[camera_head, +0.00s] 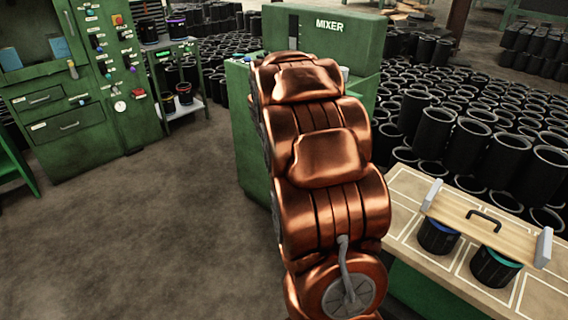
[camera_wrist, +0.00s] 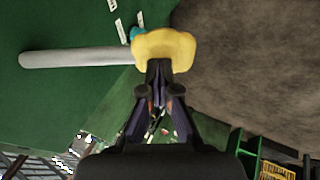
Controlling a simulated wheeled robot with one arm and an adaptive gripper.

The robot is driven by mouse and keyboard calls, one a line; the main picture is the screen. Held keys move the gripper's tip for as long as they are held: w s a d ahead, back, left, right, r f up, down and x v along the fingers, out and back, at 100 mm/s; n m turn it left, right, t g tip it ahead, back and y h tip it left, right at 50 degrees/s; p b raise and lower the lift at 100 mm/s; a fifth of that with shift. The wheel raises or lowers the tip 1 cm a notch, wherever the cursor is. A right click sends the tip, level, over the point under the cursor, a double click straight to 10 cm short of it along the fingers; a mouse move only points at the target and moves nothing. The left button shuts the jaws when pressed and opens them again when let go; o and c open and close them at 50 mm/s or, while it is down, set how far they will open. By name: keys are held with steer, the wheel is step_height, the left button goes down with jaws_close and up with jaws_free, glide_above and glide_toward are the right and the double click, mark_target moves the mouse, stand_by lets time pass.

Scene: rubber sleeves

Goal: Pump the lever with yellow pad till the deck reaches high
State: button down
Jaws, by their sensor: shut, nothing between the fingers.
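In the wrist view, a grey lever (camera_wrist: 80,57) runs across the upper left against a green panel and ends in a rounded yellow pad (camera_wrist: 166,48). My gripper (camera_wrist: 159,66) is shut and empty. Its fingertips overlap the lower edge of the pad in the picture; I cannot tell whether they touch it. In the head view, my copper arm covers the middle, and the gripper and the yellow pad are hidden. I cannot make out the deck or its height in either view.
A green mixer (camera_head: 345,38) stands behind my arm. A green control cabinet (camera_head: 70,130) and a small shelf (camera_head: 183,109) stand at left. At right, a table (camera_head: 410,187) bears two black sleeves under a wooden board (camera_head: 470,214). Many black sleeves fill the back. Floor at left is clear.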

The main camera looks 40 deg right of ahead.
steer(key=shift+d+f+b, duration=0.2)
steer(key=shift+f+b, duration=0.15)
steer(key=shift+f, duration=0.55)
steer(key=shift+s+a+f, duration=0.1)
steer(key=shift+s+f, duration=0.1)
steer(key=shift+f, duration=0.1)
steer(key=r, duration=0.1)
steer(key=a+r, duration=0.1)
steer(key=r, duration=0.1)
steer(key=a+r, duration=0.1)
steer(key=shift+w+r+p, duration=0.1)
steer(key=shift+r+p, duration=0.2)
steer(key=shift+p, duration=0.1)
steer(key=v, duration=0.9)
steer(key=shift+a+r+b, duration=0.25)
steer(key=shift+a+b, duration=0.15)
